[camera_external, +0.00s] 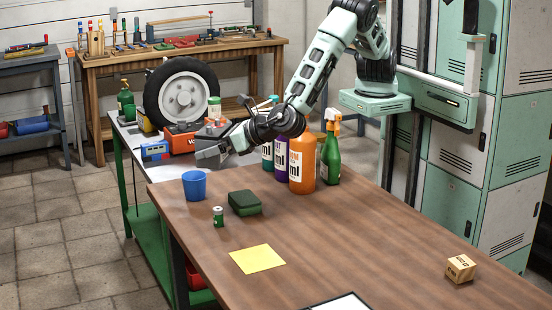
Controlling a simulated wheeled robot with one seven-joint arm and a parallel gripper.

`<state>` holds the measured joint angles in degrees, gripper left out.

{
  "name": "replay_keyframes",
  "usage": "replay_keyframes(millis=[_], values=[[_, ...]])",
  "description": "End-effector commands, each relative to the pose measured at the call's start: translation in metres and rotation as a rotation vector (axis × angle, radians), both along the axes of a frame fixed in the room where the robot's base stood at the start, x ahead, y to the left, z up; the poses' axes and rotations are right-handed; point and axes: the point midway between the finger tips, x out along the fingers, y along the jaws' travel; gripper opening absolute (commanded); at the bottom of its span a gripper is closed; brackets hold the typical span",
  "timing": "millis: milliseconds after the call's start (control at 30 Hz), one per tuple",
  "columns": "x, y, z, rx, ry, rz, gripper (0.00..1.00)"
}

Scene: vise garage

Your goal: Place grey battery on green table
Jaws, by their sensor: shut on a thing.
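My gripper (210,150) is at the end of the arm, over the gap between the brown table and the green table. It is shut on a grey, boxy thing (208,158), which looks like the grey battery; its outline blends with the grey jaws at this size. The green table (123,157) has a green frame, a pale grey top and a lower green shelf (150,236). It stands left of and behind the brown table. The held thing is above or near the green table's right part; its exact height cannot be told.
The green table carries a wheel (183,98), a green spray bottle (126,103), a blue box (155,151) and a red box (181,139). The brown table (340,230) holds a blue cup (194,185), a green case (245,202), several bottles (302,163) and a wooden cube (460,268).

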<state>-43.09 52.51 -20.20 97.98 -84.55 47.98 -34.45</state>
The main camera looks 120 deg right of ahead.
Motion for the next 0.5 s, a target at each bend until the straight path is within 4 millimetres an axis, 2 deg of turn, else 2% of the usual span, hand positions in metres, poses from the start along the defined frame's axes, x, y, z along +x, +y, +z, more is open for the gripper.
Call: replay_keyframes(millis=[33,200,500], values=[[0.009,-0.024,-0.002,0.001,-0.007,-0.047,0.37],[0.025,-0.098,-0.002,0.001,-0.008,-0.181,0.37],[0.031,-0.231,-0.001,-0.001,-0.007,-0.412,0.37]])
